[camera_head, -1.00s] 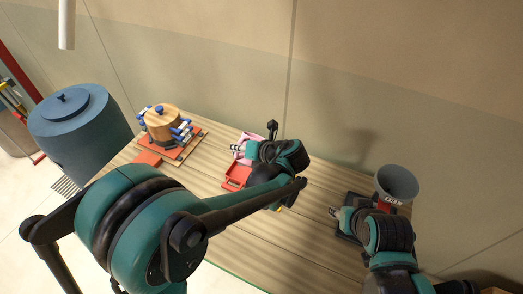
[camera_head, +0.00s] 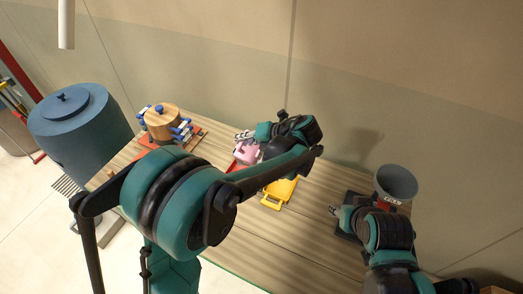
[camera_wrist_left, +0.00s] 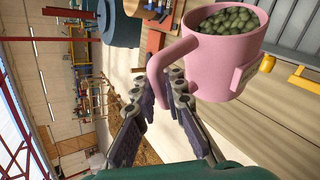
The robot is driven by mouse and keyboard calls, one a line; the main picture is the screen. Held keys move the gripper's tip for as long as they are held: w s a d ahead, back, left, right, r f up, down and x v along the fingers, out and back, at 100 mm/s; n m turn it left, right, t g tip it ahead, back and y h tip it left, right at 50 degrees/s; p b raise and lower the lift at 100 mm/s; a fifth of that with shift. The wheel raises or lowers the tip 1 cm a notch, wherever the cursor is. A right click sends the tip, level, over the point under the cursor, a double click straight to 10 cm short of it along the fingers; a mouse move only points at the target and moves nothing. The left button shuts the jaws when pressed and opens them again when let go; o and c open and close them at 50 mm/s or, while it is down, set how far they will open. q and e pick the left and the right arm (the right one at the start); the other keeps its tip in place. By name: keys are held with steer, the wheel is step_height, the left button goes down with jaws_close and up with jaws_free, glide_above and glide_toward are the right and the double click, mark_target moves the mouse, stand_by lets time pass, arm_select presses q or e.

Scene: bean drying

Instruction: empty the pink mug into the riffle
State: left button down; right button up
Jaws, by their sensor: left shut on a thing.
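The pink mug (camera_head: 247,152) is near the middle of the table in the head view. The left wrist view shows the mug (camera_wrist_left: 228,58) close up, roughly upright and full of green beans. My left gripper (camera_wrist_left: 168,82) is shut on its handle; the fingers show small in the head view (camera_head: 243,136). A grey slatted thing (camera_wrist_left: 297,22), which looks like the riffle, stands just beyond the mug in the wrist view; my left arm hides it in the head view. My right gripper (camera_head: 336,210) is by the grey funnel; its jaws are too small to read.
A yellow tray (camera_head: 279,193) lies right of the mug, and a red tray (camera_head: 234,166) is partly hidden. A wooden pot with blue clamps (camera_head: 161,121) stands left. A grey funnel device (camera_head: 396,182) stands right. A blue barrel (camera_head: 77,128) is beside the table.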

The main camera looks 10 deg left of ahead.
arm_select(q)
steer(key=shift+s, duration=0.1)
steer(key=shift+w+d+m+g+y+b, duration=0.25)
steer(key=shift+w+m+g, duration=0.1)
steer(key=shift+w, duration=0.25)
steer(key=shift+w+d+m+g+y+b, duration=0.2)
steer(key=shift+w+m+g, duration=0.15)
steer(key=shift+w, duration=0.2)
steer(key=shift+s, duration=0.15)
steer(key=shift+w+d+f+g+b, duration=0.15)
steer(key=shift+w+d+g+b, duration=0.1)
steer(key=shift+w, duration=0.1)
steer(key=shift+w+d+f+g+b, duration=0.1)
steer(key=shift+w+g, duration=0.15)
steer(key=shift+w, duration=0.1)
steer(key=shift+w+d+m+g+y, duration=0.3)
steer(key=shift+w+m+y, duration=0.1)
steer(key=shift+w, duration=0.1)
steer(key=shift+s+a, duration=0.1)
steer(key=shift+s, duration=0.1)
